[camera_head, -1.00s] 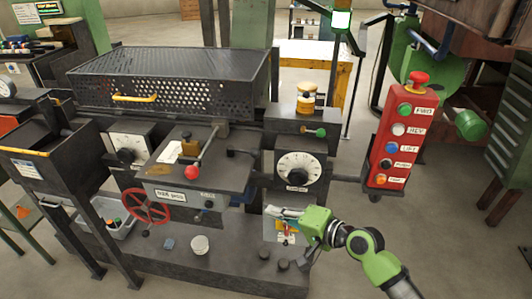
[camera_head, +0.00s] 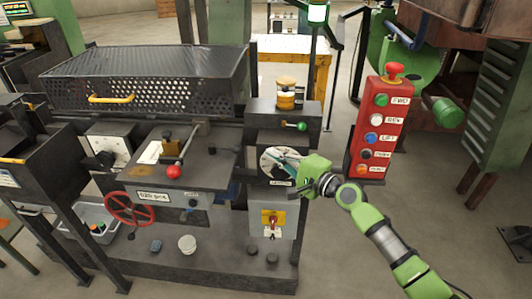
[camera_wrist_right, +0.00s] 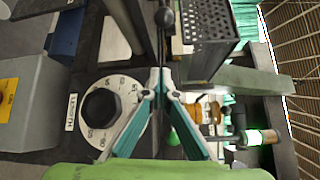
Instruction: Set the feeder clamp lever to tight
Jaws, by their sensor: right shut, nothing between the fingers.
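A lever with a red ball (camera_head: 173,172) slants down over the feeder's top plate (camera_head: 205,172). A short lever with a green ball (camera_head: 302,126) sticks out to the right above the length dial (camera_head: 272,158). I cannot tell by a readable label which one is the clamp lever. My right gripper (camera_head: 268,154) is in front of the dial, below the green-ball lever, shut and empty. In the right wrist view its fingertips (camera_wrist_right: 160,70) meet beside the dial's black knob (camera_wrist_right: 100,108); a green ball (camera_wrist_right: 172,138) shows between the fingers. My left gripper is not in view.
A red button box (camera_head: 375,125) hangs to the right of my right gripper. A perforated cover (camera_head: 150,75) stands at the back left. A yellow and red switch (camera_head: 271,220) is below the dial. A red handwheel (camera_head: 130,208) is at lower left.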

